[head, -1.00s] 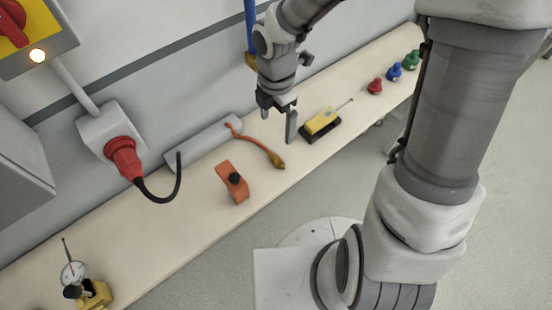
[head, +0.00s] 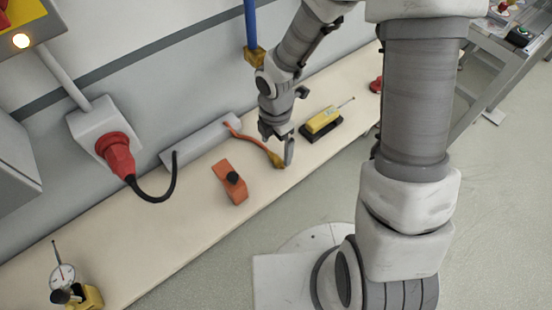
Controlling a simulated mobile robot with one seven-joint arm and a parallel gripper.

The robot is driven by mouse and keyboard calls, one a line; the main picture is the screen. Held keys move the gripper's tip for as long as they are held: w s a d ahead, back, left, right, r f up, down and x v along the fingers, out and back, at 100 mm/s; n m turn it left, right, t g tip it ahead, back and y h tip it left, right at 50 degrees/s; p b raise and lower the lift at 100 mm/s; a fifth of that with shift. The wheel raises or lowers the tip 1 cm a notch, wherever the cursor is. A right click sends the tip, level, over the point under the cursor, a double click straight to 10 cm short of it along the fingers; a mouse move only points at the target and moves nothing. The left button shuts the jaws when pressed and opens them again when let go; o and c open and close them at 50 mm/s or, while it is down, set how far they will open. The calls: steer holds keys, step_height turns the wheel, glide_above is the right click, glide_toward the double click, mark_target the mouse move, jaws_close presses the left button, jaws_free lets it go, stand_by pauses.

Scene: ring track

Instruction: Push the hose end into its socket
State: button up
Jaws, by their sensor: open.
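An orange hose (head: 248,138) comes out of a long grey box (head: 200,143) on the bench. It ends in a brass-coloured hose end (head: 277,161) that lies near the bench's front edge. My gripper (head: 277,148) is open, pointing down at the hose end. One finger shows just right of the hose end; whether they touch I cannot tell. A brass-coloured block (head: 255,57) sits at the lower end of a blue pipe (head: 251,22) on the wall. It may be the socket, but no opening in it is clear.
An orange clamp-like piece with a black knob (head: 230,182) lies left of my gripper. A yellow-and-black tool (head: 322,122) lies to its right. A red plug (head: 117,157) with a black cable is on the wall. A dial gauge (head: 63,275) stands at the bench's near left.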

mark_target(275, 157)
steer(key=f, duration=0.3)
steer(key=f+b, duration=0.1)
steer(key=f, duration=0.1)
steer(key=shift+w+a, duration=0.15)
steer(key=shift+w, duration=0.15)
steer(key=c, duration=1.4)
steer(key=shift+r, duration=0.6)
step_height(275, 157, up, 3)
steer(key=shift+r+p, duration=0.1)
steer(key=shift+p, duration=0.55)
steer(key=s+d+r+p, duration=0.2)
steer(key=d+r, duration=0.1)
steer(key=d, duration=0.2)
steer(key=s+d+r+p, duration=0.1)
steer(key=s+d+r, duration=0.2)
steer(key=d, duration=0.2)
steer(key=shift+s+d+r+p, duration=0.2)
steer(key=shift+s+r+p, duration=0.05)
steer(key=shift+r+p, duration=0.1)
steer(key=shift+w, duration=0.1)
